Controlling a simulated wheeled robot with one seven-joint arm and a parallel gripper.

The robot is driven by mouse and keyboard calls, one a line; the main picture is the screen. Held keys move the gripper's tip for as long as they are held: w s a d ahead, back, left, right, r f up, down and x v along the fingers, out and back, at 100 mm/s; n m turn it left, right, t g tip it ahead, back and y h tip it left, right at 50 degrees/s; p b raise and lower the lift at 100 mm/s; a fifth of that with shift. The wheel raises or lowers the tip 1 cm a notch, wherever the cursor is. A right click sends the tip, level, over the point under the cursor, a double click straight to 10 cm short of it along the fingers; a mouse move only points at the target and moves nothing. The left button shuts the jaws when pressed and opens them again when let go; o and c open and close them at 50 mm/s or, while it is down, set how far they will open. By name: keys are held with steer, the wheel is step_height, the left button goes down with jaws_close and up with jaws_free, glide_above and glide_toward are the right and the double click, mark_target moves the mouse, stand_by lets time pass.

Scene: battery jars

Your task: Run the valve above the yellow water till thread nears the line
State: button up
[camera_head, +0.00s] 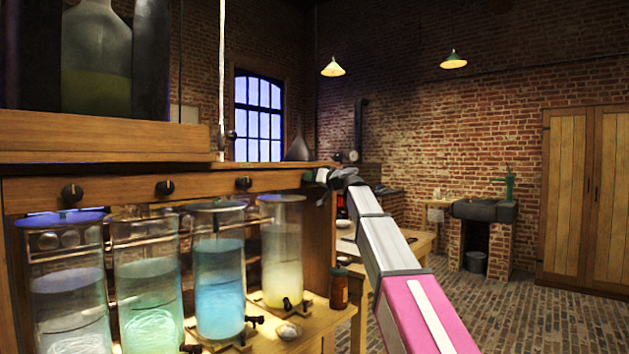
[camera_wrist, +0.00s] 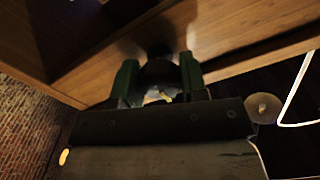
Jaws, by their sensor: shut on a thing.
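The jar of yellow water (camera_head: 283,280) is the rightmost of the glass jars in the head view. Its water is pale above and stronger yellow near the bottom. I cannot make out a line or a thread on it at this size. My gripper (camera_head: 322,177) is at the right end of the wooden rail, above and just right of this jar. In the wrist view, the green fingers of my gripper (camera_wrist: 159,80) are shut on a dark round valve knob (camera_wrist: 158,68) against the wood. The knob is hidden in the head view.
Other jars hold blue water (camera_head: 220,290), green water (camera_head: 148,305) and pale water (camera_head: 70,305). Dark knobs, one of them above the blue jar (camera_head: 243,183), line the rail. A brown bottle (camera_head: 340,288) stands right of the yellow jar. The brick floor (camera_head: 500,310) at right is open.

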steer(key=n, duration=0.5)
steer(key=shift+n, duration=2.5)
stand_by(5.0)
